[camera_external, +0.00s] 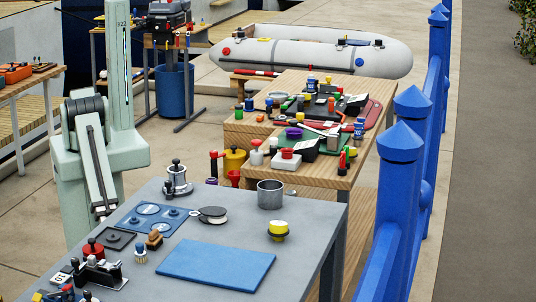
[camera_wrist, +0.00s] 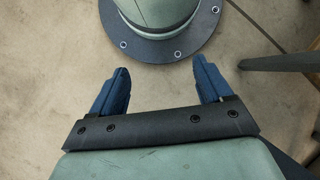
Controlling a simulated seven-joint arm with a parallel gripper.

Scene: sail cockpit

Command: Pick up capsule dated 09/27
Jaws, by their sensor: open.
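My gripper (camera_wrist: 160,75) shows in the wrist view as two blue fingers spread apart with nothing between them. It hangs over the bare floor, beside a round bolted base. In the external view my pale green arm stands at the left, behind the grey table, and I cannot make out its fingers there. No date 09/27 can be read on anything, so I cannot tell which thing is the capsule. Small capped items include a yellow-topped one (camera_external: 278,229) on the grey table and several on the wooden bench. No capsule shows in the wrist view.
The grey table (camera_external: 315,222) holds a blue mat (camera_external: 216,264), a metal cup (camera_external: 270,194), a black-and-white round item (camera_external: 212,214) and small fittings. The wooden bench (camera_external: 335,180) behind is crowded. A blue railing (camera_external: 395,180) runs along the right. A grey inflatable boat (camera_external: 300,52) lies behind.

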